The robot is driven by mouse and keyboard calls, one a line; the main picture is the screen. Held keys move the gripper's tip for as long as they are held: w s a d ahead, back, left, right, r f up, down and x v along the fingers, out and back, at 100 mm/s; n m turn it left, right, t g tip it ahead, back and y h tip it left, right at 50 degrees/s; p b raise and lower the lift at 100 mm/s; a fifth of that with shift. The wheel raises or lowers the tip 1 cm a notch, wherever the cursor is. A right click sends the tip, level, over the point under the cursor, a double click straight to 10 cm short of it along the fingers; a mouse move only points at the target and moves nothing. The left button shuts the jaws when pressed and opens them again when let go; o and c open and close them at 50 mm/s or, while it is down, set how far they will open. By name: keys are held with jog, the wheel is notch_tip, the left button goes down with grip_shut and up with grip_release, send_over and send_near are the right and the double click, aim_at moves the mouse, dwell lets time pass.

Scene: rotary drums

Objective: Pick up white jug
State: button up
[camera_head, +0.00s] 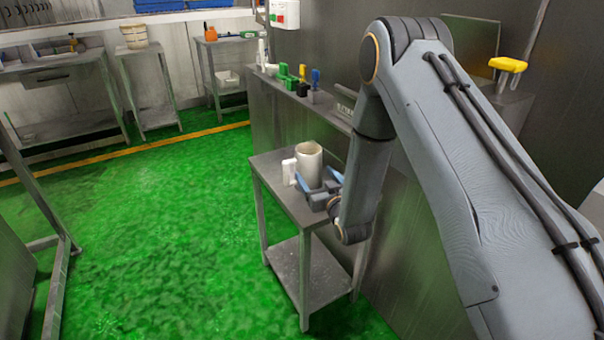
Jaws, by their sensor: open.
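A white jug (309,163) stands upright on a small metal table (279,180) with a lower shelf. Its handle is on the left side and its open top faces up. My gripper (317,174) is open, with its two blue fingers at the jug's near side. One finger reaches toward the handle and the other lies to the right of the body. The fingers overlap the lower part of the jug in this view, so I cannot tell whether they touch it.
A metal wall (262,110) rises behind the table, with green, yellow and blue handled items (290,80) on its ledge. A yellow-topped item (508,65) stands at right. The green floor (170,220) to the left is clear. Metal benches (62,70) stand at the back left.

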aim_at(308, 164)
jog(key=x, duration=0.2)
jog(key=shift+w, duration=0.3)
jog(key=shift+p+x, duration=0.75)
jog(key=shift+x, duration=1.75)
jog(key=c, duration=1.4)
